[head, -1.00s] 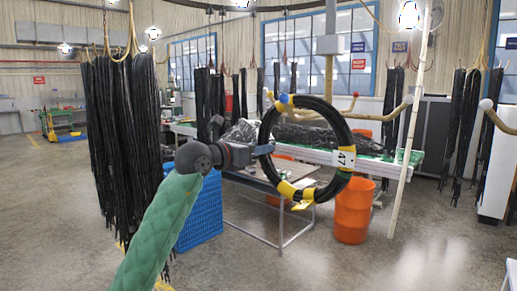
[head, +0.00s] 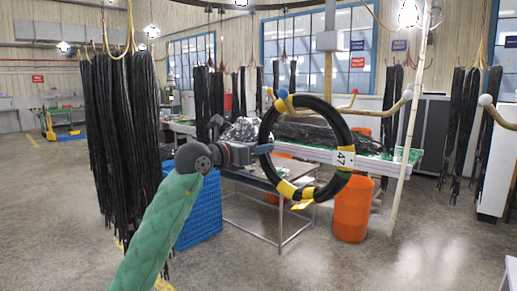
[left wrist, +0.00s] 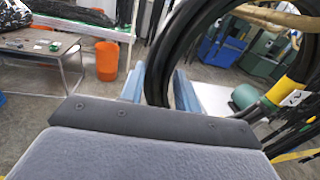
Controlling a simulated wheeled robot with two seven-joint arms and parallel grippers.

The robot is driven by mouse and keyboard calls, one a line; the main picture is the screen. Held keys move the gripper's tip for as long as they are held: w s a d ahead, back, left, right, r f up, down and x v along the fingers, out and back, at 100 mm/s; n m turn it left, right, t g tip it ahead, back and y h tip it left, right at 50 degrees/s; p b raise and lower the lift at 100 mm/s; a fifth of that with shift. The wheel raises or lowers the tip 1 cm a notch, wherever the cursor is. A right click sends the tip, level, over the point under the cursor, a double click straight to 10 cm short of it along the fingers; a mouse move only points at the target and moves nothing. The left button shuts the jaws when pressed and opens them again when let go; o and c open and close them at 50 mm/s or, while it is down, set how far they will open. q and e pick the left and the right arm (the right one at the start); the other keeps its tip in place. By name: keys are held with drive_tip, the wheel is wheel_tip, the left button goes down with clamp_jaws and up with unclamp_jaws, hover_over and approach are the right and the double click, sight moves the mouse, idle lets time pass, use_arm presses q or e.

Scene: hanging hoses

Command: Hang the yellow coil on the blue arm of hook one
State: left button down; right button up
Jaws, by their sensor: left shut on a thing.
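The yellow coil is a ring of black hose with yellow bands and a white tag reading 47 (head: 346,146). My left gripper (head: 265,149) is shut on the ring's left side and holds it upright in the air. In the left wrist view the black hose (left wrist: 165,55) passes between the two blue fingers (left wrist: 158,90). A tan hook post with several arms stands behind the coil. Its blue-tipped arm (head: 283,93) shows at the ring's top left edge. I cannot tell whether that tip is inside the ring or only beside it. My right gripper is out of view.
Other hook arms end in a yellow tip (head: 269,91), a red tip (head: 355,92) and a white tip (head: 407,95). A table, an orange bin (head: 352,212) and a blue crate (head: 200,215) stand behind. Black hoses (head: 120,130) hang at left. The front floor is clear.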

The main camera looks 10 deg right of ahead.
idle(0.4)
use_arm(q)
drive_tip(key=c, duration=0.9)
unclamp_jaws()
drive_tip(key=shift+c, duration=0.2)
drive_tip(key=shift+a, duration=0.1)
